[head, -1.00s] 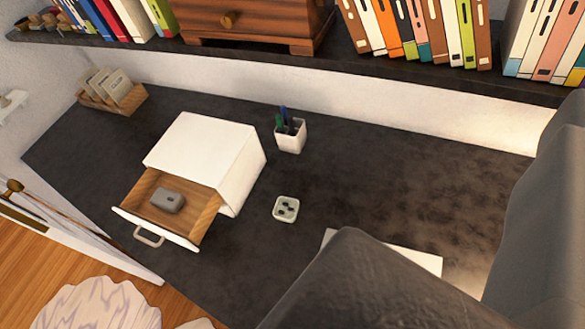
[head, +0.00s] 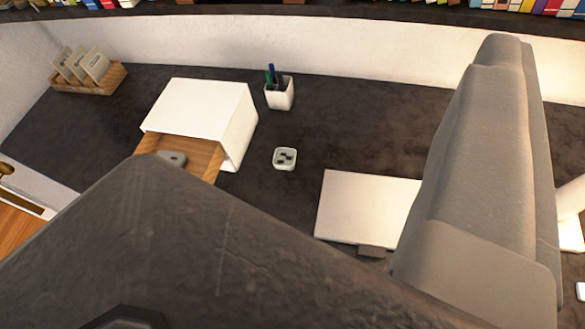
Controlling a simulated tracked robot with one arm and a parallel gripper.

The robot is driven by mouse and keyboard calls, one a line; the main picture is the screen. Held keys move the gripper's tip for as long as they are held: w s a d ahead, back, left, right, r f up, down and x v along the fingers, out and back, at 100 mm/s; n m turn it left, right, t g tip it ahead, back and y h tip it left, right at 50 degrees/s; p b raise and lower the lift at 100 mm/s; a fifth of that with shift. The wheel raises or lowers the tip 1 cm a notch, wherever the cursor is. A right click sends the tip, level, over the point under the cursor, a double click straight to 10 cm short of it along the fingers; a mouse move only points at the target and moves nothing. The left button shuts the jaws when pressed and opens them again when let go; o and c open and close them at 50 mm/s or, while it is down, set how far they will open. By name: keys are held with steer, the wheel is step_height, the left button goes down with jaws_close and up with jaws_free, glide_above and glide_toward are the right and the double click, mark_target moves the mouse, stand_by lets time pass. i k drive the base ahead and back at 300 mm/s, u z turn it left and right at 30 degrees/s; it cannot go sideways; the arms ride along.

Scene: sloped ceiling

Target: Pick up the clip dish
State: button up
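The clip dish (head: 285,158) is a small pale square dish with a few dark clips in it. It sits upright on the dark desk, right of the white drawer box and in front of the pen cup. Nothing covers it in the head view. My arm's large dark and grey links fill the lower and right parts of the view. My gripper's fingers do not show, so I cannot see its state or its distance from the dish.
A white drawer box (head: 205,115) stands open, with a grey object (head: 172,157) in its drawer. A pen cup (head: 280,95), a white flat panel (head: 365,205) and a wooden card holder (head: 88,78) are on the desk (head: 330,125). A bookshelf edge (head: 190,15) runs above.

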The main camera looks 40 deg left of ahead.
mark_target(284, 158)
steer(key=u, duration=0.15)
steer(key=i, duration=0.9)
steer(key=z, duration=0.05)
